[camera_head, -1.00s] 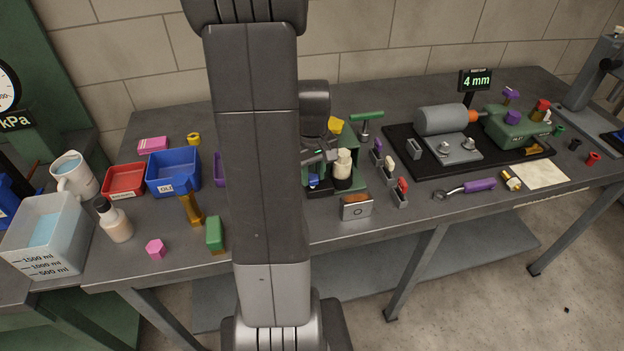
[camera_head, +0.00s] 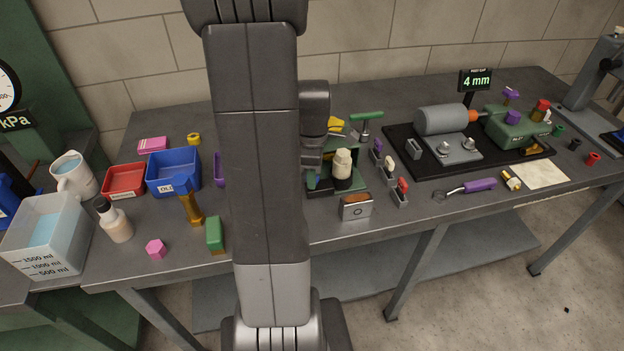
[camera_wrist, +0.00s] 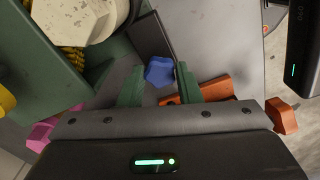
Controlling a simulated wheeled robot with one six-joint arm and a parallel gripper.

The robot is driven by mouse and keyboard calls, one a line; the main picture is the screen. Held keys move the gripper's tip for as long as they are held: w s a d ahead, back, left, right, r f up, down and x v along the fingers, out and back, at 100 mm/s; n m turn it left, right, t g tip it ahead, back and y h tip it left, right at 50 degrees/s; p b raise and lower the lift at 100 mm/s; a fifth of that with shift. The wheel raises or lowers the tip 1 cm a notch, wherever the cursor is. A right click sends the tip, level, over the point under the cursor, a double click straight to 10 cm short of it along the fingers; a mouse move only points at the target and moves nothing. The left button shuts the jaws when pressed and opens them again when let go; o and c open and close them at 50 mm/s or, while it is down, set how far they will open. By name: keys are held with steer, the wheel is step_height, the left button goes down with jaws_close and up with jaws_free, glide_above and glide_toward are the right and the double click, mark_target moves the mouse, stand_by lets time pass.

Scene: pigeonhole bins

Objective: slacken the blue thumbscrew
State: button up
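The blue thumbscrew (camera_wrist: 160,71) is a small faceted knob beside a dark plate at the foot of the green fixture (camera_wrist: 62,75). In the wrist view it shows between the tips of my gripper (camera_wrist: 159,82), whose two green fingers stand apart with a narrow gap on each side of it. I cannot tell how far the tips are above it. In the head view my gripper (camera_head: 312,180) points down at the left front of the fixture, and the thumbscrew is hidden there. A cream knob (camera_head: 343,162) stands on the fixture, right of my gripper.
In the wrist view an orange-brown piece (camera_wrist: 208,88) lies close to the right finger. In the head view a grey box with a brown top (camera_head: 356,207) stands at the front edge, and small grey holders (camera_head: 388,175) stand to the right. A green T-handle tool (camera_head: 366,117) stands behind.

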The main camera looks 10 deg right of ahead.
steer(key=shift+o, duration=1.4)
step_height(320, 180, up, 6)
steer(key=p, duration=0.4)
steer(key=shift+r+p, duration=0.1)
steer(key=shift+p, duration=0.3)
step_height(320, 180, up, 14)
steer(key=b, duration=0.1)
steer(key=shift+f, duration=0.2)
steer(key=shift+f, duration=0.1)
